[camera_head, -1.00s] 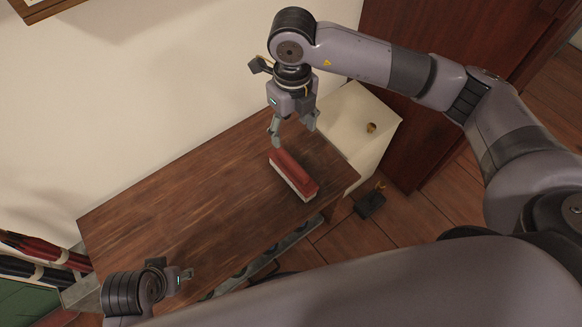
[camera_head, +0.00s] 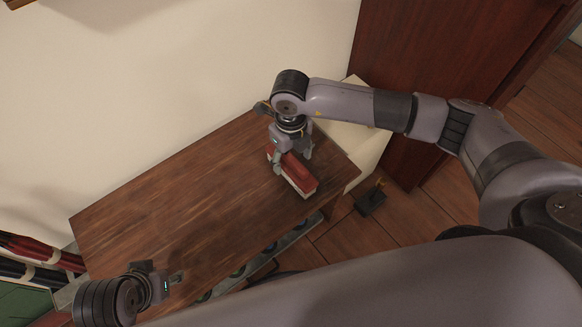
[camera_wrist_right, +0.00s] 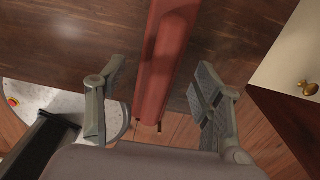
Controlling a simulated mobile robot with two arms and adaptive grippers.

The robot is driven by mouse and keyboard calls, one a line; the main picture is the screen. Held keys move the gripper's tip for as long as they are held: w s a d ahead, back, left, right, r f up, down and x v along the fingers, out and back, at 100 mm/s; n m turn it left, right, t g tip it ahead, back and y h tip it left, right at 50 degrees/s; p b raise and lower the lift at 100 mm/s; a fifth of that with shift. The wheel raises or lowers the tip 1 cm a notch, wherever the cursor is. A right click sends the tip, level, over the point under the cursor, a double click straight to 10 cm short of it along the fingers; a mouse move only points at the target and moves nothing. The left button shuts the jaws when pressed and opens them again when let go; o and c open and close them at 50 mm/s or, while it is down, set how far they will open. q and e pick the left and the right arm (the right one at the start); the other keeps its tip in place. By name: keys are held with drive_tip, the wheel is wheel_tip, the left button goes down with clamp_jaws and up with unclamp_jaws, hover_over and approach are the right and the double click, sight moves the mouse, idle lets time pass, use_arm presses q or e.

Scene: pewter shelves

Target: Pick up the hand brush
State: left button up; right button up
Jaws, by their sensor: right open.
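The hand brush (camera_head: 299,178) has a red back and a pale bristle side, and lies on the brown wooden table near its right end. My right gripper (camera_head: 291,163) is over the far part of the brush, with its fingers to either side of it. In the right wrist view the red brush back (camera_wrist_right: 163,62) runs between the two open fingers (camera_wrist_right: 157,100), with a gap on both sides. My left gripper (camera_head: 176,277) is low at the left near the table's front edge, away from the brush; its finger opening is unclear.
The wooden table (camera_head: 170,205) is bare left of the brush. A cream cabinet (camera_head: 365,143) stands beyond the table's right end, its knob showing in the wrist view (camera_wrist_right: 307,88). A small dark object (camera_head: 370,199) is on the floor to the right.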

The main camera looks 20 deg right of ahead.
use_arm(q)
drive_tip(key=shift+f, duration=0.1)
use_arm(e)
drive_tip(key=shift+f, duration=0.4)
drive_tip(key=shift+c, duration=0.5)
drive_tip(key=c, duration=1.2)
drive_tip(key=shift+r, duration=0.1)
drive_tip(key=shift+c, duration=0.2)
use_arm(q)
drive_tip(key=shift+r+p, duration=0.95)
use_arm(e)
wheel_tip(320, 180, up, 8)
drive_tip(key=shift+r, duration=0.1)
use_arm(q)
drive_tip(key=shift+x, duration=0.75)
use_arm(e)
drive_tip(key=shift+r, duration=0.5)
use_arm(q)
drive_tip(key=shift+f, duration=0.4)
use_arm(e)
drive_tip(key=shift+r, duration=0.4)
